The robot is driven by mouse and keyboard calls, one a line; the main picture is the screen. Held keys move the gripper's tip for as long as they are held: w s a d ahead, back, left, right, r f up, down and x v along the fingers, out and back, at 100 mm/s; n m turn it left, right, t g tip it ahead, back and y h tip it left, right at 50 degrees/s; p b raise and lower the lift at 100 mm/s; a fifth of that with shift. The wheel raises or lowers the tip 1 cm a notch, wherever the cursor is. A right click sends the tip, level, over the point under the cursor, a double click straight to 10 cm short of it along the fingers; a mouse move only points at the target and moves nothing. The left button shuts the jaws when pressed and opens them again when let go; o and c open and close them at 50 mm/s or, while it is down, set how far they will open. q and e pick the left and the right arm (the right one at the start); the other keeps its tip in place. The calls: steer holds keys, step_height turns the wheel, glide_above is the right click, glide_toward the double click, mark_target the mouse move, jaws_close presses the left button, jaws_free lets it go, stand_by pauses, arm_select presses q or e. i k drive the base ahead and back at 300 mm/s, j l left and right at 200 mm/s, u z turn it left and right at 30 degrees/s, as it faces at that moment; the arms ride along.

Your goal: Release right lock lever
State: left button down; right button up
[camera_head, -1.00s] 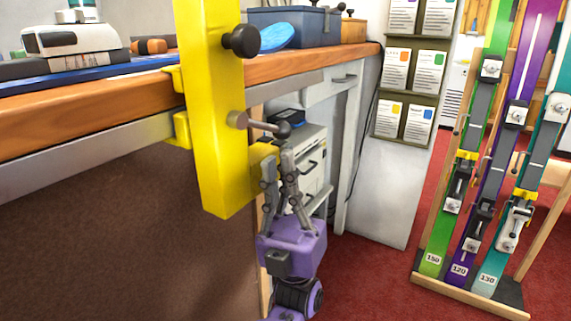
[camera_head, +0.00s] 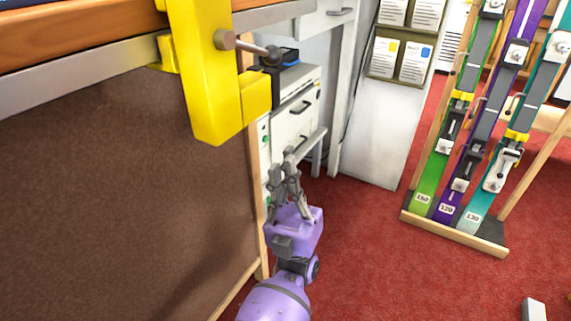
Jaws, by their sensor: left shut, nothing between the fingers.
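A yellow clamp body (camera_head: 207,90) is fixed at the bench edge in the upper left of the head view. A grey lock lever (camera_head: 247,46) with a dark ball knob (camera_head: 271,56) sticks out from it to the right and slightly down. My left gripper (camera_head: 289,155), purple with grey fingers, is shut and empty. It points up, well below the knob, and touches neither the knob nor the clamp. The upper part of the clamp is out of the picture. My right gripper is not in view.
The wooden bench top (camera_head: 70,32) runs along the upper left, above a brown panel (camera_head: 120,200). A white cabinet (camera_head: 292,120) stands behind my gripper. A ski rack (camera_head: 455,233) stands at the right. Red floor (camera_head: 380,270) between is clear.

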mark_target(223, 39)
steer(key=k+l, duration=0.15)
steer(key=k, duration=0.35)
steer(key=k+l, duration=0.1)
steer(key=k, duration=0.4)
